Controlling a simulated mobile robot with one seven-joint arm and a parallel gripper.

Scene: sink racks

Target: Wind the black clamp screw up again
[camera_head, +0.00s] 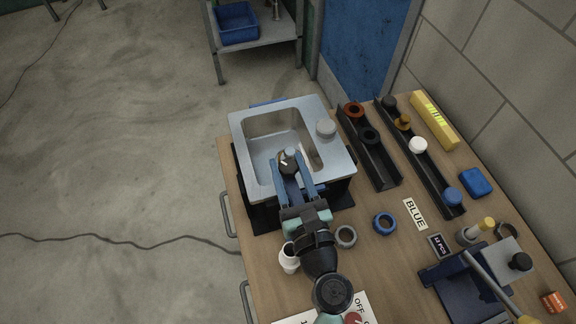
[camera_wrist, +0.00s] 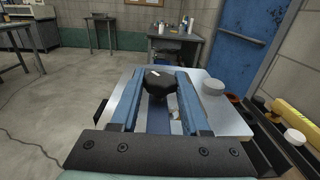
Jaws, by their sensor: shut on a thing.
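My gripper (camera_head: 291,170) has its blue fingers closed on both sides of a black knob, which I take to be the black clamp screw (camera_head: 287,166). The knob has a small white mark and a grey cylindrical piece beside it. In the wrist view the black clamp screw (camera_wrist: 160,82) sits between the two fingertips of my gripper (camera_wrist: 163,90). The lower part of the screw is hidden by the fingers, and I cannot tell how far it is wound.
A grey round cap (camera_head: 326,128) stands on the sink's right rim. Black racks (camera_head: 385,173) with coloured rings and caps lie to the right. A grey ring (camera_head: 346,236), a blue ring (camera_head: 384,223) and a white fitting (camera_head: 289,258) stand close to my arm. A blue fixture (camera_head: 455,285) is at lower right.

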